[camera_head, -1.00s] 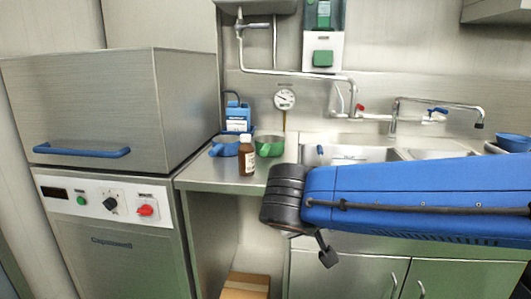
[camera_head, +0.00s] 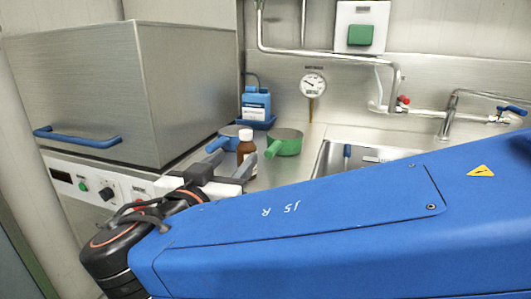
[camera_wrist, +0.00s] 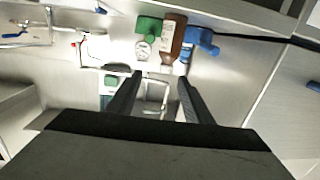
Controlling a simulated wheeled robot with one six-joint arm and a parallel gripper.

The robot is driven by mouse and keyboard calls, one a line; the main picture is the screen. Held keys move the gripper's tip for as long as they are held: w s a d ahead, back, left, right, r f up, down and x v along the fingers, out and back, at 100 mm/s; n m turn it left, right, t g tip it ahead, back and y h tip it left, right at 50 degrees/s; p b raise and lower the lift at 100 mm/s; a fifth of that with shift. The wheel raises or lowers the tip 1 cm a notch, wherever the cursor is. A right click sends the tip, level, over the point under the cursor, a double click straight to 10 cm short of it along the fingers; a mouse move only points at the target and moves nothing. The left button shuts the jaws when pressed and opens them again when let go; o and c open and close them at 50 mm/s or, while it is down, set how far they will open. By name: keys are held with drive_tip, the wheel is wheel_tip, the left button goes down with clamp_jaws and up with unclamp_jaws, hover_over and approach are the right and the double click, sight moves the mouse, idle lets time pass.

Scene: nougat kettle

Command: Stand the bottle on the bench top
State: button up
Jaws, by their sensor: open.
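The brown bottle (camera_head: 246,146) with a white cap and pale label stands upright on the steel bench top (camera_head: 288,168), left of the sink. My gripper (camera_head: 228,170) is open and empty close to the bottle's near side, and one finger partly hides the bottle's lower part in the head view. In the wrist view the bottle (camera_wrist: 173,42) lies beyond the open fingertips (camera_wrist: 160,80), a little right of the middle, with a gap visible.
A green pan (camera_head: 285,143) and a blue pan (camera_head: 223,139) stand close on either side of the bottle. A blue container (camera_head: 256,104) is behind. The steel machine (camera_head: 150,90) rises at left, and the sink (camera_head: 355,158) opens at right.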

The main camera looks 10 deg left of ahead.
sight(247, 138)
drive_tip(key=w, duration=1.1)
drive_tip(key=shift+w+a+r, duration=0.2)
drive_tip(key=shift+w+a, duration=0.4)
drive_tip(key=shift+w, duration=1.15)
drive_tip(key=shift+w+a, duration=0.15)
drive_tip(key=shift+w, duration=1.15)
clamp_jaws()
